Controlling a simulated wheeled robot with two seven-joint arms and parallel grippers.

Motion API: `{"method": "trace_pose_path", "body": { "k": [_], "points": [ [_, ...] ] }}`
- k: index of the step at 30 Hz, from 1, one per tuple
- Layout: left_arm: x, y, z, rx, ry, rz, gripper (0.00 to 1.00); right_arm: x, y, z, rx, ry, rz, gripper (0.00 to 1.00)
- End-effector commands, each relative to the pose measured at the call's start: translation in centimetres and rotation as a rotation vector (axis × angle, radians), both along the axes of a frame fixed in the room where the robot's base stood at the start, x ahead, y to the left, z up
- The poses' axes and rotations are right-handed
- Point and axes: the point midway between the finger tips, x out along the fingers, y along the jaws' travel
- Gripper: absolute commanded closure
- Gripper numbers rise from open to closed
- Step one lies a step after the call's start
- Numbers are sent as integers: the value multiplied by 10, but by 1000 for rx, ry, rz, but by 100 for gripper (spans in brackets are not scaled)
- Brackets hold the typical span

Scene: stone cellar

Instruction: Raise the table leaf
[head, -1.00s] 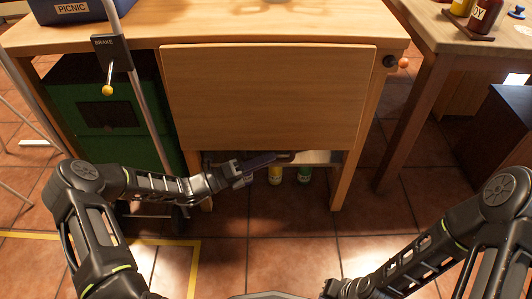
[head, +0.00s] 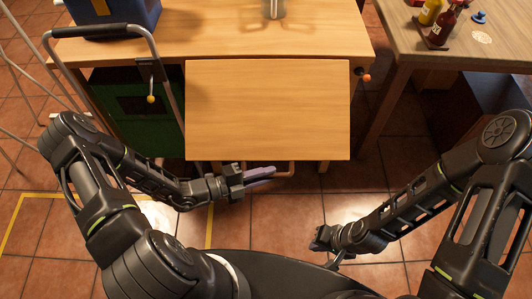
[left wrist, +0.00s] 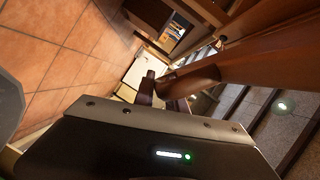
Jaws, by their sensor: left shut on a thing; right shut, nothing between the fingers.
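The table leaf (head: 268,112) is a plain wooden panel hinged at the front of the wooden table (head: 225,45). In the head view it is swung up toward me, its near edge out from the table. I cannot tell whether it is fully level. My left gripper (head: 262,174) is just below the leaf's near edge, shut on a bar under it. In the left wrist view, a brown rounded bar (left wrist: 205,78) lies at the fingers (left wrist: 166,92); the grip itself is partly hidden. My right gripper (head: 322,240) is shut and empty, low over the floor.
A dark knob with an orange end (head: 365,77) is on the table's right side. A second table (head: 430,40) with bottles is at right.

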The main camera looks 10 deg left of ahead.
Motion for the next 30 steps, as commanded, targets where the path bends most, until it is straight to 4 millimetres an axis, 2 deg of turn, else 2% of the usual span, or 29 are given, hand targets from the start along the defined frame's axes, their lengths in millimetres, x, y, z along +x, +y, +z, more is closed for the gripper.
{"method": "trace_pose_path", "body": {
  "k": [1, 9, 12, 16, 21, 30],
  "points": [
    [-10, -3, 30, -10, 42, -5, 100, 0, 0, 32, 0, 0, -1, 100],
    [-41, -11, 103, -67, 270, -5, 100, 0, 1, 108, 2, 3, -3, 100],
    [-47, -13, 126, -70, 272, -4, 100, -1, 1, 129, 2, 5, -1, 100],
    [-51, -13, 151, -69, 268, -3, 100, -4, 0, 148, -3, 13, -3, 100],
    [-53, -14, 171, -68, 266, -2, 100, -6, -2, 161, -9, 21, -6, 100],
    [-53, -14, 178, -68, 264, -1, 100, -8, -2, 165, -12, 27, -8, 100]
  ]
}}
